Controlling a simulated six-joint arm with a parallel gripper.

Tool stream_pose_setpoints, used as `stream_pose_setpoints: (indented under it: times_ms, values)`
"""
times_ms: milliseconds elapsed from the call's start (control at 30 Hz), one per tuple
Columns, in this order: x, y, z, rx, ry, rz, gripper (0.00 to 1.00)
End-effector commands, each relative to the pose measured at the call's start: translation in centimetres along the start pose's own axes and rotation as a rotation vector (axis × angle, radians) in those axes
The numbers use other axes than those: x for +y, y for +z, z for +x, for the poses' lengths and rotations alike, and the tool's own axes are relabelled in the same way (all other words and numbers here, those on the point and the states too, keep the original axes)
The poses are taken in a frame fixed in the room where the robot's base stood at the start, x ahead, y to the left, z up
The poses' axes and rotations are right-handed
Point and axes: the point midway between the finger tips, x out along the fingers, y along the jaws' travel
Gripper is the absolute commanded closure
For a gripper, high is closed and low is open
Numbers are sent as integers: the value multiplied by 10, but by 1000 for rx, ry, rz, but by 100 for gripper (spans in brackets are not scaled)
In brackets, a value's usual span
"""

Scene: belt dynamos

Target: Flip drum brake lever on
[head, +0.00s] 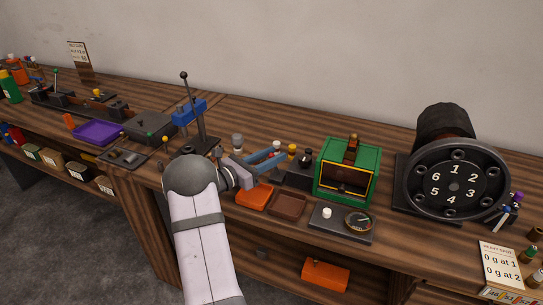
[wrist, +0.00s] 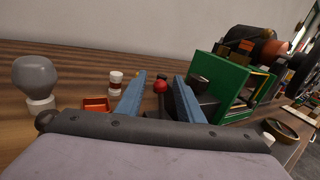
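My gripper (head: 280,158) is over the middle of the bench, its two blue fingers spread apart and empty. In the wrist view the open fingers (wrist: 158,95) flank a red ball knob (wrist: 160,86) on a dark stem, beside a black block (wrist: 205,100). Contact with the knob cannot be told. The block (head: 298,175) also shows in the head view, left of the green box. The large black drum (head: 455,187), with a face numbered 1 to 6, stands at the right. No lever is clearly identifiable on the drum; whether the red knob is its brake lever cannot be told.
The green box (head: 348,172) stands right of my gripper. Orange (head: 254,197) and brown (head: 288,206) trays and a gauge plate (head: 342,222) lie in front. A tall post stand (head: 197,112) rises at left. A grey round knob (wrist: 36,76) is left in the wrist view.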

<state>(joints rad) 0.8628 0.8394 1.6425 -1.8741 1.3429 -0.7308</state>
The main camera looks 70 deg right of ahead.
Motion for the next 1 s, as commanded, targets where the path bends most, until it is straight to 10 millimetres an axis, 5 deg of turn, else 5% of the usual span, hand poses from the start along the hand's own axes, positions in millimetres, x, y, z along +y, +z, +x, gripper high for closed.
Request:
stream_pose_setpoints:
  times_ms: [100,267,900,933,1000]
  values:
    - [0,0,0,0,0,0,66]
    - [0,0,0,0,0,0,100]
    - [8,-3,-4,-63,-6,-121,100]
    - [8,-3,-4,-63,-6,-121,81]
    - [8,-3,-4,-63,-6,-121,66]
